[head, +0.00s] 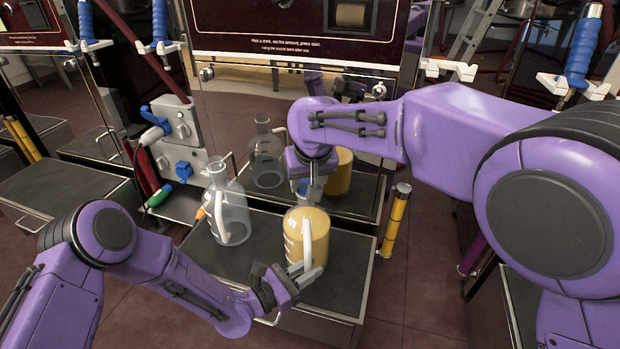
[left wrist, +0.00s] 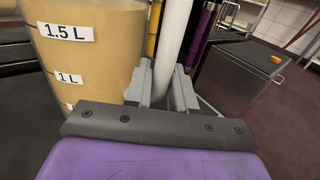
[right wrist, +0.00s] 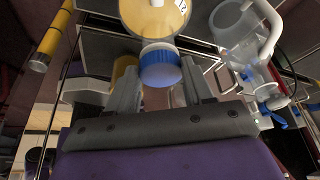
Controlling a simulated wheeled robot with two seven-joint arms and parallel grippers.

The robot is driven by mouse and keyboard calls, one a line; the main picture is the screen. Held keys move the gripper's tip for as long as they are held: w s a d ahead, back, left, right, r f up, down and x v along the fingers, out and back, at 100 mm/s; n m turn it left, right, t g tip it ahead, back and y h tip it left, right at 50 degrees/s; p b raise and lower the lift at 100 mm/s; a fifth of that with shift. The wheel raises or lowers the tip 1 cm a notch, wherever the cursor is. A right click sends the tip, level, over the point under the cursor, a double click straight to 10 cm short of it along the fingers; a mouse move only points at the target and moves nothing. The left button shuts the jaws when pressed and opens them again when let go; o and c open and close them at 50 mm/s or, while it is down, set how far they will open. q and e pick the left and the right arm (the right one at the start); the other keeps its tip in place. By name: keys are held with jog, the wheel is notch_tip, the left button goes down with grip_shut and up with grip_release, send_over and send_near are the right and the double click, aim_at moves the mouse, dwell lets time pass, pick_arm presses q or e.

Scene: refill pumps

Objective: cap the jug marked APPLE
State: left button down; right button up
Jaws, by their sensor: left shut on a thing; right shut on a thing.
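A jug of yellow liquid (head: 318,240) stands upright on the dark shelf; its small marking is too unclear to read in the head view. The jug fills the left of the left wrist view (left wrist: 88,50), with volume labels. My left gripper (head: 285,287) is shut on the jug's white handle (left wrist: 175,38). My right gripper (right wrist: 160,88) is shut on a blue cap (right wrist: 160,68), above the jug's neck. The cap also shows in the head view (head: 303,187), partly hidden by the gripper. Whether it touches the jug's mouth is unclear.
An empty clear jug (head: 231,218) stands on the shelf (head: 262,290) to the left of the yellow one. The machine's shiny front behind mirrors both jugs. A yellow post (head: 395,220) stands right of the shelf. A green-tipped hose (head: 158,196) hangs at the left.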

pick_arm(q)
jog(key=shift+a+f, duration=0.1)
jog(key=shift+f, duration=0.05)
pick_arm(e)
jog(key=o, duration=1)
jog(key=shift+r, duration=0.1)
notch_tip(320, 180, up, 4)
jog(key=shift+r, duration=0.2)
jog(key=o, duration=0.4)
